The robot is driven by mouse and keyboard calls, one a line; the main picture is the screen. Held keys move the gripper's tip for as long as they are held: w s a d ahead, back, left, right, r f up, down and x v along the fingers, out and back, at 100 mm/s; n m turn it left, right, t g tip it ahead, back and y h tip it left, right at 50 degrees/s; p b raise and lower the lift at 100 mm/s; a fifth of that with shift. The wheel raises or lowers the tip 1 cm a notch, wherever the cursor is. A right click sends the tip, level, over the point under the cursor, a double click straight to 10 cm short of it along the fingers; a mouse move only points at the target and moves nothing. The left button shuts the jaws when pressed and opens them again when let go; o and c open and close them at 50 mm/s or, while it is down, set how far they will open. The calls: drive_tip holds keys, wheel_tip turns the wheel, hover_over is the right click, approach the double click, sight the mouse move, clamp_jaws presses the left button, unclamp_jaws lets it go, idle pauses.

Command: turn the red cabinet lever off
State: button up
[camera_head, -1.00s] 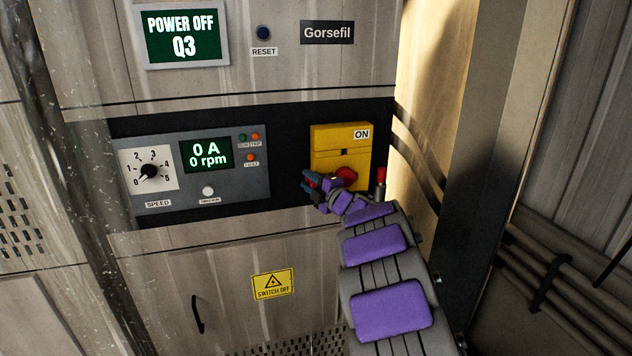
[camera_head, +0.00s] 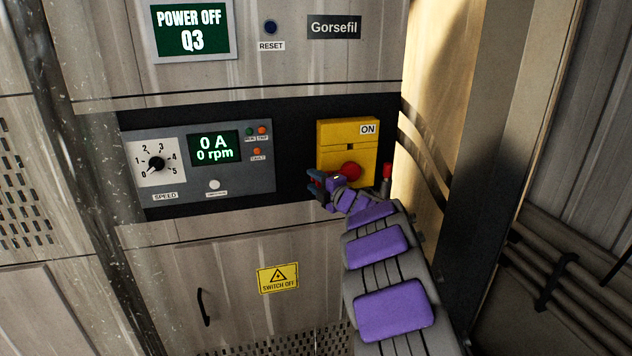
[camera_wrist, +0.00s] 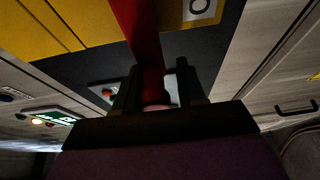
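The red cabinet lever has a round red hub (camera_head: 349,171) on the lower part of a yellow switch plate (camera_head: 348,137). An ON label (camera_head: 367,129) sits at the plate's upper right. In the wrist view the red lever bar (camera_wrist: 137,28) runs from the top down between my gripper's two dark fingers, with a white O label (camera_wrist: 199,8) beside it. My gripper (camera_head: 318,184) is at the plate's lower left. In the wrist view my gripper (camera_wrist: 157,85) has its fingers apart around the bar, with a visible gap at the right finger. My wrist hides part of the lever in the head view.
A grey control panel (camera_head: 240,187) with a speed dial (camera_head: 157,163) and screen (camera_head: 214,148) is left of the lever. A red-tipped post (camera_head: 387,173) stands right of my wrist. A door handle (camera_head: 204,307) is below. Pipes (camera_head: 565,270) run along the right wall.

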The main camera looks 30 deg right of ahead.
drive_tip(key=shift+o, duration=1)
drive_tip(key=shift+s, duration=0.3)
drive_tip(key=s+d+p, duration=0.2)
drive_tip(key=s+p, duration=0.1)
drive_tip(key=s, duration=1.3)
drive_tip(key=shift+s+d, duration=0.2)
drive_tip(key=shift+d, duration=0.15)
